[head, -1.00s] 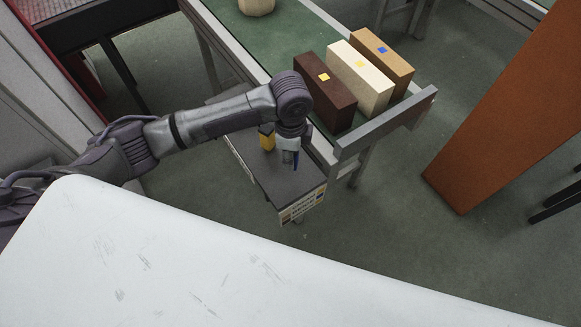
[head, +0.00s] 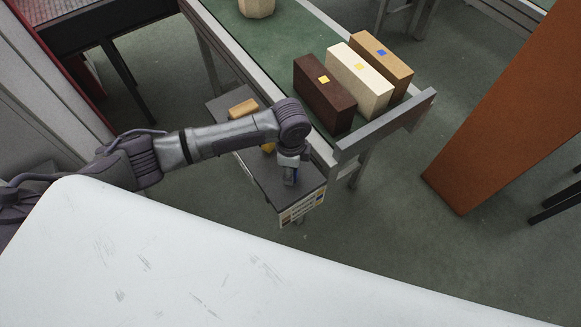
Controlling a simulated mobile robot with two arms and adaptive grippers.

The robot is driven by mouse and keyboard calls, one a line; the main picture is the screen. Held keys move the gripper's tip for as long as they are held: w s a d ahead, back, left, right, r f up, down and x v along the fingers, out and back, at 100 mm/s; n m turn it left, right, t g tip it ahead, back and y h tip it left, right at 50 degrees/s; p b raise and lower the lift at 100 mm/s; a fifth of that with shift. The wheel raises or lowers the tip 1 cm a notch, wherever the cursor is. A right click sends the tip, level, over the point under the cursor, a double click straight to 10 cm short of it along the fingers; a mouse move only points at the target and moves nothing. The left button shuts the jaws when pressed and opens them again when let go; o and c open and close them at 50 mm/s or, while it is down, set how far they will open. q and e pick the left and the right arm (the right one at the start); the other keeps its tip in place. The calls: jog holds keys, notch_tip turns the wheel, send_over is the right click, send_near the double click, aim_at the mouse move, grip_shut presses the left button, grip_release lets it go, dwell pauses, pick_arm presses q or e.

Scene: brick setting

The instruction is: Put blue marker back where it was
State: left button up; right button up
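The blue marker (head: 291,179) shows as a small dark blue piece at the fingertips of my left gripper (head: 289,174), low over the near end of a dark grey shelf (head: 265,178). The gripper points down and appears shut on the marker. The fingers are small and partly hidden by the wrist, so I cannot tell whether the marker touches the shelf. The shelf has a label with coloured squares (head: 301,207) on its front edge. My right gripper is not in view.
A yellow item (head: 268,147), partly hidden by my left arm, and a tan block (head: 242,108) are on the shelf. A green-topped table (head: 285,42) beside it carries dark brown (head: 324,92), cream (head: 358,82) and tan (head: 383,66) boxes. An orange-brown panel (head: 510,105) stands right.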

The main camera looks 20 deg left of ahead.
pick_arm(q)
jog(key=shift+o, duration=0.3)
jog(key=shift+r, duration=0.3)
notch_tip(320, 180, up, 12)
jog(key=shift+f+b, duration=0.1)
jog(key=shift+b, duration=0.4)
